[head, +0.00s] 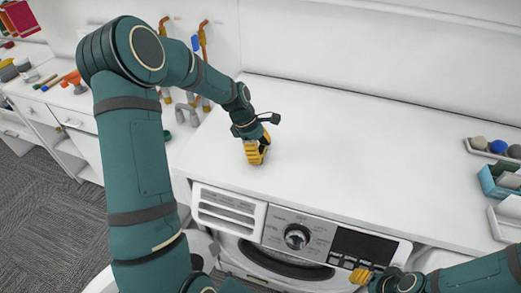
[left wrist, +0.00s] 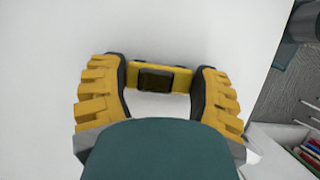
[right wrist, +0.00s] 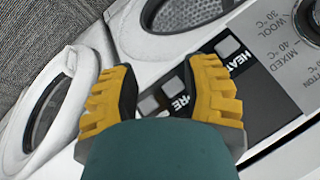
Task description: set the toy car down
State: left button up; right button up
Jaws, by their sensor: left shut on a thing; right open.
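The toy car (left wrist: 163,79) is yellow with a dark window panel and shows in the left wrist view between the fingertips of my left gripper (left wrist: 160,75). The left gripper is shut on it from both sides. In the head view my left gripper (head: 257,153) points down over the left part of the white counter (head: 340,160), low and close to the surface. There the yellow fingers and the car blend together, and I cannot tell whether the car touches the counter. My right gripper (head: 362,275) is open and empty in front of the washing machine; it also shows in the right wrist view (right wrist: 160,72).
The washing machine (head: 297,237) stands under the counter's front edge. A tray with several balls (head: 498,146) and a teal box (head: 490,183) are at the right end. Pipes (head: 203,40) and tools (head: 72,78) are at the left. The counter's middle is clear.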

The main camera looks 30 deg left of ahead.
pick_arm(q)
jog(key=shift+f, duration=0.15)
jog(key=o, duration=1.1)
jog(key=shift+c, duration=0.2)
jog(key=v, duration=1.2)
jog(key=shift+s, duration=0.15)
